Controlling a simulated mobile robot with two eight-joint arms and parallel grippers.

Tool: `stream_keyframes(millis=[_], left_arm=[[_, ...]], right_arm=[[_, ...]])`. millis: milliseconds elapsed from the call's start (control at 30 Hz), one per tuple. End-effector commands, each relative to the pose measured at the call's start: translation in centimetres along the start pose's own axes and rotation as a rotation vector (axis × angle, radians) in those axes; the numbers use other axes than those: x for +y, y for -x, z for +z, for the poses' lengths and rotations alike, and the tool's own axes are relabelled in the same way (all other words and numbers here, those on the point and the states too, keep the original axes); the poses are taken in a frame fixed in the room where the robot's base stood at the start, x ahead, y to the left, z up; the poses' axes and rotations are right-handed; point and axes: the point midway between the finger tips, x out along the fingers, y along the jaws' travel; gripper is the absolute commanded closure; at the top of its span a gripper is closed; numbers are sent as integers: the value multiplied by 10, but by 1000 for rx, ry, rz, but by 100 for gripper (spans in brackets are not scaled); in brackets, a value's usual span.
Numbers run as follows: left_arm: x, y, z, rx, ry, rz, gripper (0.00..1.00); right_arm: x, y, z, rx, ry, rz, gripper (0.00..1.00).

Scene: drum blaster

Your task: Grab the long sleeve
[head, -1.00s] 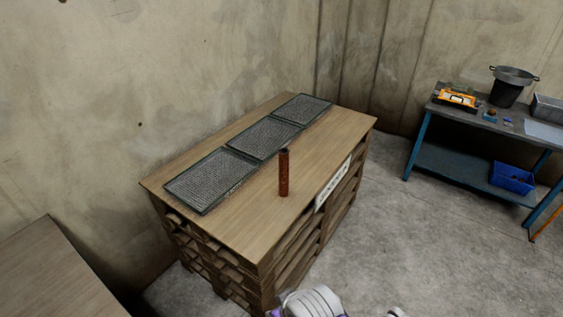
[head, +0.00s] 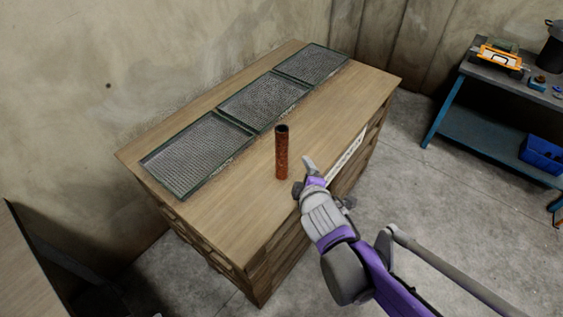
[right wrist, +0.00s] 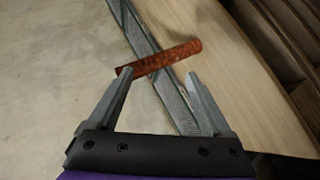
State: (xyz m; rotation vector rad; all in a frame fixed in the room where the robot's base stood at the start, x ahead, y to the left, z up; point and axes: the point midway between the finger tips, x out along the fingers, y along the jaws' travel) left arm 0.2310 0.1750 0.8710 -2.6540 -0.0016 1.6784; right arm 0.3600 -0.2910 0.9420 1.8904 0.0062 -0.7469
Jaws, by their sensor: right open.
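The long sleeve (head: 282,155) is a rusty red-brown tube standing upright on the wooden tabletop (head: 245,205), near its front edge. My right gripper (head: 303,174) is open and empty, just to the right of the sleeve in the head view. In the right wrist view the sleeve (right wrist: 160,60) lies across the picture beyond the open fingers (right wrist: 160,84), its lower-left end close to the left fingertip. I cannot tell whether they touch. My left gripper is not in view.
Several dark-framed mesh trays (head: 262,101) lie in a row along the back of the tabletop. A white label (head: 347,158) is on its front side. A blue-legged workbench (head: 480,120) with tools and a blue bin (head: 542,153) stands at the right.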

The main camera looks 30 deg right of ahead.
Motion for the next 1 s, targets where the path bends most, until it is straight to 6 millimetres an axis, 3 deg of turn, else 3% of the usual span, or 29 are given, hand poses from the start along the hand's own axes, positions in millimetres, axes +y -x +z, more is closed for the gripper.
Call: stream_keyframes(millis=[33,100,200,300,400,600,1000], left_arm=[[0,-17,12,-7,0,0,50],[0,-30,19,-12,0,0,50],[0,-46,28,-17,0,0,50],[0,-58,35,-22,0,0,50],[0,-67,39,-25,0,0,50],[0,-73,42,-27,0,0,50],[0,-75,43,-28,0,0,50]], right_arm=[[9,-22,8,12,212,104,17],[28,-41,9,26,548,251,17],[38,-60,4,24,1000,427,17],[34,-74,-1,12,1378,562,17],[24,-82,-5,5,1650,659,17],[12,-90,-10,1,1883,746,17],[30,-132,-37,1,1892,750,17]])
